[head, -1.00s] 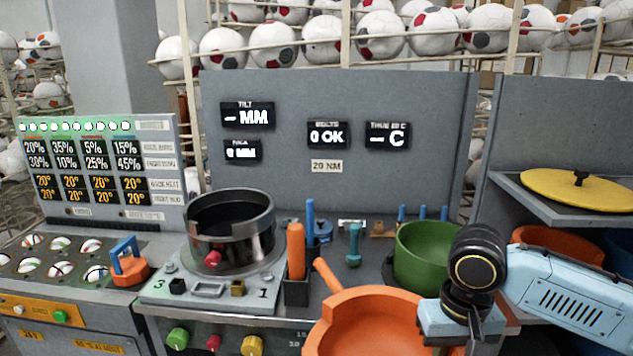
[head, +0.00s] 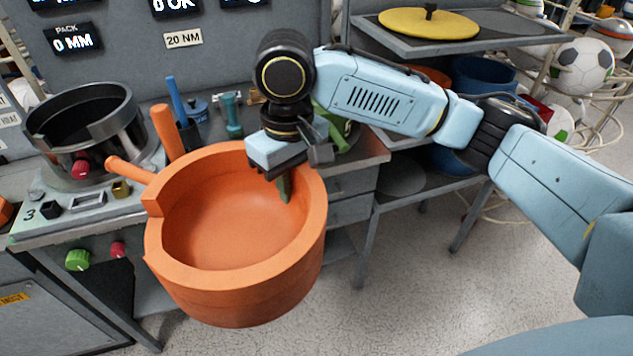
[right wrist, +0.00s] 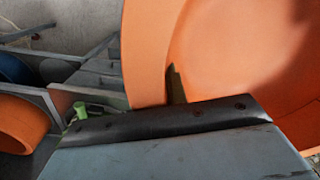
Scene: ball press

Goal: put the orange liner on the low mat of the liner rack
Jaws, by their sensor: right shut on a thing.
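The orange liner (head: 235,225) is a large open bowl with a thick notched wall and a stub handle at its left. My right gripper (head: 284,180) is shut on its right rear wall, with a finger showing inside the bowl. The liner is held up in front of the bench and fills much of the right wrist view (right wrist: 225,65). The liner rack (head: 372,215) stands to the right. My left gripper is out of view.
A yellow lid (head: 430,22) lies on the rack's top shelf. Blue liners (head: 483,78) and another orange piece (head: 432,75) sit below it, partly hidden. The black press pot (head: 85,125) stands on the bench at left. Floor in front of the rack is clear.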

